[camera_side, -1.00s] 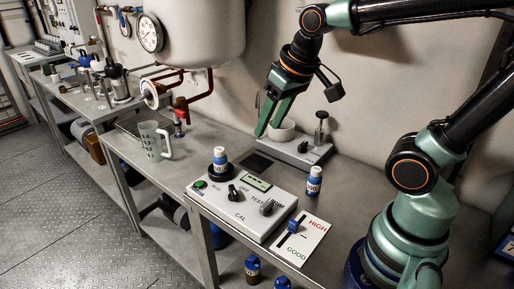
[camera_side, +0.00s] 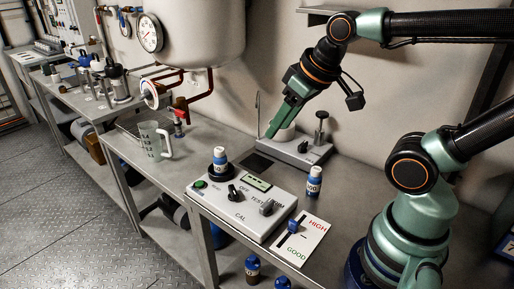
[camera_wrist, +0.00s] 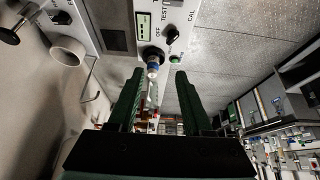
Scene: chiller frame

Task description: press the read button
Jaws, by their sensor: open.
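The grey-white instrument box (camera_side: 222,208) stands on the bench's front part. A round green button (camera_side: 200,184) sits at its left end, beside a blue-and-white vial (camera_side: 220,160) in a dark round socket. Lettering by the button is too small to read. The green button also shows in the wrist view (camera_wrist: 175,59), beyond my fingertips and right of the vial (camera_wrist: 152,68). My gripper (camera_side: 273,132) is open and empty, above the back of the bench. In the wrist view my gripper (camera_wrist: 160,76) has its two fingers apart. It is well clear of the button.
A second device (camera_side: 302,153) with a white cup stands behind. A clear jug (camera_side: 152,140) stands left.

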